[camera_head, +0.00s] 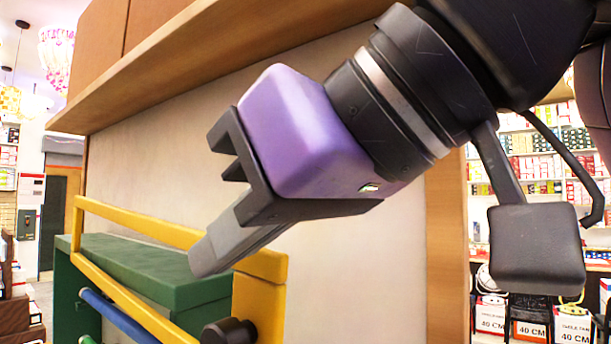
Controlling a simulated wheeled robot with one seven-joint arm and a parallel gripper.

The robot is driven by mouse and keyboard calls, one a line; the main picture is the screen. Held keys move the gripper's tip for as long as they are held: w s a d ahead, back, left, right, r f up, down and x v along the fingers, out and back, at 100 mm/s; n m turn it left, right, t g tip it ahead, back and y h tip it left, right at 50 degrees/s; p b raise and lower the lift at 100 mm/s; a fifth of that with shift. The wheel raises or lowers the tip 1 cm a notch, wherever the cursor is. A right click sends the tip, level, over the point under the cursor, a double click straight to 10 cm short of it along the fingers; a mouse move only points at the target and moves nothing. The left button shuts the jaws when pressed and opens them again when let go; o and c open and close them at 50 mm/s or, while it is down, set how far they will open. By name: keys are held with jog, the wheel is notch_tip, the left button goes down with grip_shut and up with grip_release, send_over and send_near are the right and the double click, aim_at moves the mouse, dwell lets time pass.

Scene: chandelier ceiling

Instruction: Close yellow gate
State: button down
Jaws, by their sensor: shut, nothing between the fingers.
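The yellow gate (140,223) shows at the lower left in the head view. It is a frame with a long top bar, a lower bar and a thick upright block at its right end. A dark round knob (229,331) shows at the bottom, by that block. My gripper (212,262) is purple and black, points down and left, and is shut and empty. Its tip appears in front of the gate near the right block; I cannot tell whether they touch. The gate's lower part is cut off by the picture edge, and my fingers hide part of its top bar.
A green bench-like structure (150,262) stands behind the gate, with a blue bar (118,316) below. A wooden shelf (200,45) overhangs above, against a pale panel (330,262). Stocked store shelves (530,160) stand at the right.

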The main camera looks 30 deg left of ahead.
aim_at(236, 291)
jog(key=shift+d+f, duration=0.35)
jog(key=shift+f, duration=0.2)
jog(key=shift+d+f, duration=0.2)
jog(key=shift+f, duration=0.6)
jog(key=shift+f, duration=0.1)
